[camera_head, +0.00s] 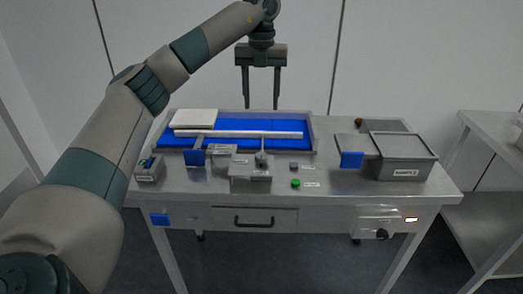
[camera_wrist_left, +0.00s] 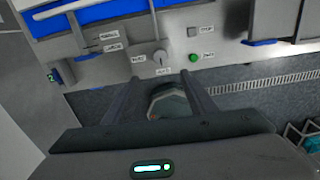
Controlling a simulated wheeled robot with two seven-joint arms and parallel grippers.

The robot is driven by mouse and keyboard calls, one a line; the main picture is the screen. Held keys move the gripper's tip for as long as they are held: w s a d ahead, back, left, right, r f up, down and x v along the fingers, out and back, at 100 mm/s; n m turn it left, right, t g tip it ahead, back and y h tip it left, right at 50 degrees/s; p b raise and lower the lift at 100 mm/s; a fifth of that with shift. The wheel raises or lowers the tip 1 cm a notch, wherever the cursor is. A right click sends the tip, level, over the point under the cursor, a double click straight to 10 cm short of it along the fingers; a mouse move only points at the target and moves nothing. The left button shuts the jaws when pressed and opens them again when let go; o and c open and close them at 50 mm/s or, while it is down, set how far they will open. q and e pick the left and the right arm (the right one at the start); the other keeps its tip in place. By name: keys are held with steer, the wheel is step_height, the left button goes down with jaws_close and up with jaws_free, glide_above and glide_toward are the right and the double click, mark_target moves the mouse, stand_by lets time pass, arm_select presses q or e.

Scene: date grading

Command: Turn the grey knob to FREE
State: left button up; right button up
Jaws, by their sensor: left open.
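The grey knob (camera_head: 261,159) sits on a small grey box (camera_head: 250,184) at the middle front of the steel table. In the left wrist view the knob (camera_wrist_left: 159,58) has small white labels to its left and below it, too blurred to read surely. I cannot tell exactly which label it points to. My left gripper (camera_head: 262,107) is open and empty, fingers down, in the air above the table and apart from the knob. In the left wrist view the gripper (camera_wrist_left: 160,79) has its fingers spread below the knob. My right gripper is not in view.
A green button (camera_head: 295,183) and a grey button (camera_head: 294,166) are right of the knob. A blue-floored tray (camera_head: 310,130) lies behind it. A lidded grey bin (camera_head: 405,172) stands right, a small box (camera_head: 150,172) left. A black knob (camera_head: 382,235) is on the table's front.

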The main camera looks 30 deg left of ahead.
arm_select(q)
steer(key=shift+f, duration=0.1)
steer(key=p, duration=0.2)
glide_above(261, 155)
step_height(261, 155, down, 11)
steer(key=shift+r, duration=0.15)
step_height(261, 155, down, 5)
steer(key=shift+w+f+p, duration=0.1)
steer(key=shift+p, duration=0.65)
steer(key=shift+f, duration=0.7)
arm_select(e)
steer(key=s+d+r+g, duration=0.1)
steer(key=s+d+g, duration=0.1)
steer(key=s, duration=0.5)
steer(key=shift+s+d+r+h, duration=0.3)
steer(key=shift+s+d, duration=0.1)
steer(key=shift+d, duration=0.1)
arm_select(q)
steer(key=c, duration=1)
